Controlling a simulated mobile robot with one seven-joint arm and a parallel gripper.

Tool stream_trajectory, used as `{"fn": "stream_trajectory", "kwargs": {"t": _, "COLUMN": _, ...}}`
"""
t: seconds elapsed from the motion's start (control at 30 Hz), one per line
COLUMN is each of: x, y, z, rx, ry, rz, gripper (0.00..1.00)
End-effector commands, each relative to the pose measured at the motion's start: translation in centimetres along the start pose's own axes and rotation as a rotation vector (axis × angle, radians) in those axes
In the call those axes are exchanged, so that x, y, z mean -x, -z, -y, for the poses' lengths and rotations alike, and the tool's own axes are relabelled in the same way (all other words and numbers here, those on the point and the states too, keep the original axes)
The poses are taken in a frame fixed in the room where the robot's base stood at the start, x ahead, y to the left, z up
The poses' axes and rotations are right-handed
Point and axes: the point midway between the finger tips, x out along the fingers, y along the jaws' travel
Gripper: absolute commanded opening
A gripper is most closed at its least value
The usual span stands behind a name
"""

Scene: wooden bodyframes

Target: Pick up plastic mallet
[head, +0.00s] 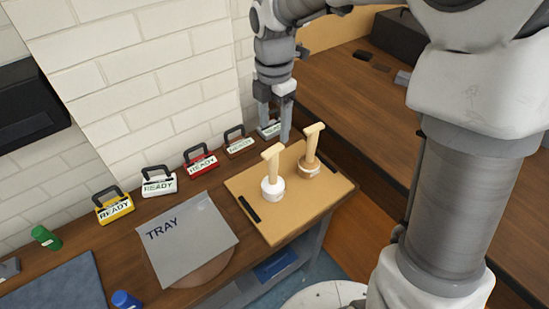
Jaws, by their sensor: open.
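Two mallets stand head-down with their pale handles upright on a tan board. The one with the white head (272,190), which looks like the plastic mallet, is at the board's middle left. The one with the brown head (309,168) is further right and back. My gripper (275,136) points down near the wall end of the bench, behind the board. It is open with nothing between its fingers. It is apart from both mallets in the picture; its exact height is hard to tell.
The tan board (292,218) has black handle strips at its sides. A row of small READY cases, including a red one (202,162) and a yellow one (115,207), lines the wall. A grey TRAY sheet (190,250) lies left of the board. Green (46,238) and blue (125,300) objects lie further left.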

Motion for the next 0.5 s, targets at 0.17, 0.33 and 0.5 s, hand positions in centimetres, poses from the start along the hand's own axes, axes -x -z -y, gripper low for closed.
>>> {"fn": "stream_trajectory", "kwargs": {"t": 0.17, "x": -3.8, "y": 0.1, "z": 0.2, "rx": -0.002, "ry": 0.006, "rz": -0.004, "gripper": 0.68}}
{"fn": "stream_trajectory", "kwargs": {"t": 0.33, "x": -7.5, "y": 0.1, "z": 0.1, "rx": -0.001, "ry": 0.006, "rz": -0.002, "gripper": 0.68}}
{"fn": "stream_trajectory", "kwargs": {"t": 0.5, "x": -10.4, "y": 0.1, "z": 0.1, "rx": -0.004, "ry": 0.004, "rz": -0.002, "gripper": 0.68}}
